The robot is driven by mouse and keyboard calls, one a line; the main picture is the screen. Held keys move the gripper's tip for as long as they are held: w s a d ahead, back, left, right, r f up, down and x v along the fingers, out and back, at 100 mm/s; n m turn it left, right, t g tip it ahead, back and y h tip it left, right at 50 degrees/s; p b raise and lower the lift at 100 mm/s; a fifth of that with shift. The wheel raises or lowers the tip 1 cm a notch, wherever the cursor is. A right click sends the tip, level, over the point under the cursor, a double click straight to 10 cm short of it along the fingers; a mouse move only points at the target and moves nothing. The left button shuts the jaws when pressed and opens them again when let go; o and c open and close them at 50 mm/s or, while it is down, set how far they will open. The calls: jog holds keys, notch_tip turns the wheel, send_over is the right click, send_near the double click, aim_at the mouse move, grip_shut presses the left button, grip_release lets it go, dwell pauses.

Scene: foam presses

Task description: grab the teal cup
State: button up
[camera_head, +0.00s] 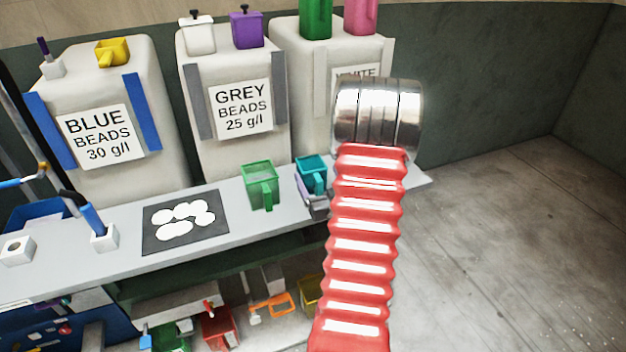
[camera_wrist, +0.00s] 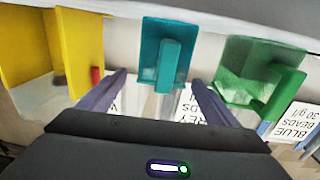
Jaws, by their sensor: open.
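The teal cup (camera_head: 312,172) stands on the grey bench, right of the green cup, close to my red arm. In the wrist view the teal cup (camera_wrist: 180,32) is upper centre, its handle facing the camera. My gripper (camera_wrist: 157,80) is open, with one dark purple finger on each side of the handle's lower end in the picture. I cannot tell whether the fingers touch it. In the head view my arm hides most of the gripper; a purple part shows just below the cup.
The green cup (camera_head: 260,182) stands left of the teal one and shows in the wrist view (camera_wrist: 258,70). A yellow thing (camera_wrist: 75,45) fills the wrist view's left side. A dark mat (camera_head: 158,242) with white discs lies on the bench (camera_head: 120,265). Bead containers (camera_head: 225,60) stand behind.

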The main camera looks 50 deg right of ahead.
jog(key=x, duration=0.4)
jog(key=shift+w+d+f, duration=0.15)
jog(key=shift+w+f, duration=0.05)
jog(key=shift+w, duration=0.2)
jog(key=shift+c, duration=0.3)
jog(key=c, duration=1.1)
